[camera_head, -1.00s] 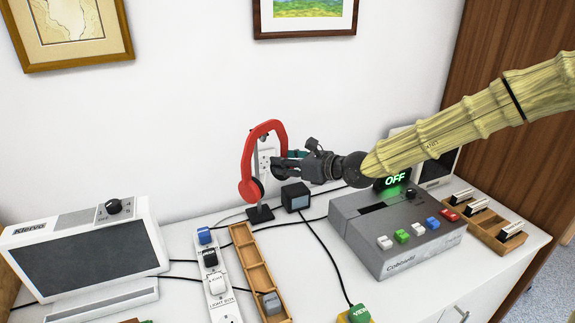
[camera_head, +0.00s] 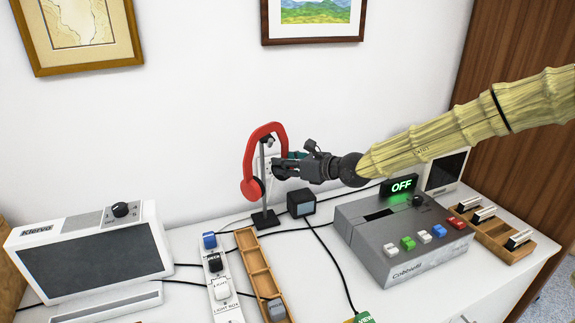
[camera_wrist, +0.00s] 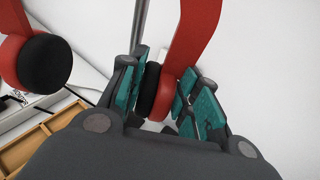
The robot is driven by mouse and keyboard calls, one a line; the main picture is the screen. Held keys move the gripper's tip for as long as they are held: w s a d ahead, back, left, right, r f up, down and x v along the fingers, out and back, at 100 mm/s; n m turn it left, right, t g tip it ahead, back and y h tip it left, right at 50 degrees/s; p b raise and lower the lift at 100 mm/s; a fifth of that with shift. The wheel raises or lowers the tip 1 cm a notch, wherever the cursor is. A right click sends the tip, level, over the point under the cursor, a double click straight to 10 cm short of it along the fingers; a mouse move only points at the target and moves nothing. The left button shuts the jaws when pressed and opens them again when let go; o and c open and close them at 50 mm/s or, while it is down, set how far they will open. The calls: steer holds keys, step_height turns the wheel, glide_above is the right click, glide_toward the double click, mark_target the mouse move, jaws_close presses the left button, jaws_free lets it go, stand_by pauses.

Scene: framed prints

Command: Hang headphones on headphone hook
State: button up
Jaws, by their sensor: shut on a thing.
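The red headphones (camera_head: 249,163) are upright, with the headband arching over the top and black ear pads. My gripper (camera_head: 280,168) is shut on the right ear cup. In the wrist view, my gripper (camera_wrist: 165,95) has its teal pads on both sides of that red and black cup (camera_wrist: 170,92). The other cup (camera_wrist: 40,62) hangs free at the left. The headphone hook (camera_head: 264,185) is a thin grey post on a dark base. It shows inside the headband's arch, between the cups; the post also shows in the wrist view (camera_wrist: 139,25). I cannot tell whether the headband touches it.
A small dark cube (camera_head: 301,203) stands right of the hook's base. A wooden tray (camera_head: 250,243) and a white power strip (camera_head: 215,262) lie in front. A grey button box (camera_head: 405,243) is at right, a white Klervo device (camera_head: 95,252) at left. Cables cross the table.

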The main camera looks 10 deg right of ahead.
steer(key=shift+w+a+f+b, duration=0.1)
steer(key=shift+w+f+b, duration=0.3)
steer(key=shift+f, duration=0.15)
steer(key=shift+w+f, duration=0.1)
steer(key=shift+f, duration=0.25)
steer(key=shift+f+b, duration=0.1)
steer(key=shift+b, duration=0.2)
steer(key=o, duration=1.2)
